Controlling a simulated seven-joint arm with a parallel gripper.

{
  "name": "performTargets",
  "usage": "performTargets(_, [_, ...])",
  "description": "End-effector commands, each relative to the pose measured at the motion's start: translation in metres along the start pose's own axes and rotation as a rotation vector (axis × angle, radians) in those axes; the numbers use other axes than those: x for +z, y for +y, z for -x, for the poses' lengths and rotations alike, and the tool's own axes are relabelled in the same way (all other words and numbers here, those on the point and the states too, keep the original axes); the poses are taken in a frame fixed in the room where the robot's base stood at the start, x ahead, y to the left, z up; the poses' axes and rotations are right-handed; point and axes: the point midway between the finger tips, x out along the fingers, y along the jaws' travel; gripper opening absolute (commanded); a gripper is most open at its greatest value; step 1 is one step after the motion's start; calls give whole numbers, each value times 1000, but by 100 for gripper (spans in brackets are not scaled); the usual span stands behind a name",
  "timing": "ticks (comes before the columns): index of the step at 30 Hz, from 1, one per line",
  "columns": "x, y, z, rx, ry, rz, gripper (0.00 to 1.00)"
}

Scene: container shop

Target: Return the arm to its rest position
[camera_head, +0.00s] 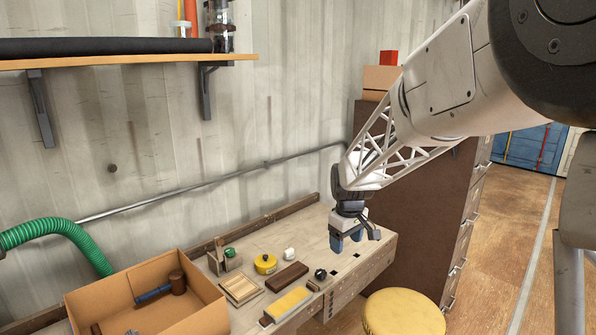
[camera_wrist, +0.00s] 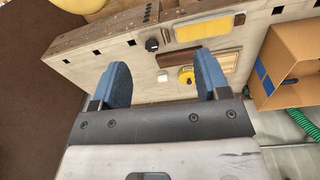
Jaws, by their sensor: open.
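My arm reaches in from the upper right in the head view. My gripper (camera_head: 348,240) hangs above the right end of the workbench (camera_head: 315,222). Its blue fingers point down. In the wrist view my gripper (camera_wrist: 165,88) has its two blue fingers wide apart, with nothing between them but the bench behind. The gripper is apart from the objects on the bench, which lie to its left in the head view.
A cardboard box (camera_head: 93,296) holding a hammer (camera_head: 177,283) stands at the bench's left. A yellow round container (camera_head: 265,264), a brown block (camera_head: 287,276) and a yellow-topped block (camera_head: 288,302) lie on the bench. A yellow stool (camera_head: 403,312) stands in front; a brown cabinet (camera_head: 428,210) is behind my arm.

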Motion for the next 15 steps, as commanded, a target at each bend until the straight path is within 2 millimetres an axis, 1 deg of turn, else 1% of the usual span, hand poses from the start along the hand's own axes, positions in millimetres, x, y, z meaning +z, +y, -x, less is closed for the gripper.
performTargets(1, [12, -6, 10, 4, 5, -21, 69])
performTargets(6, [48, -23, 35, 14, 19, -97, 69])
performTargets(15, [114, -58, 70, 29, 44, -230, 69])
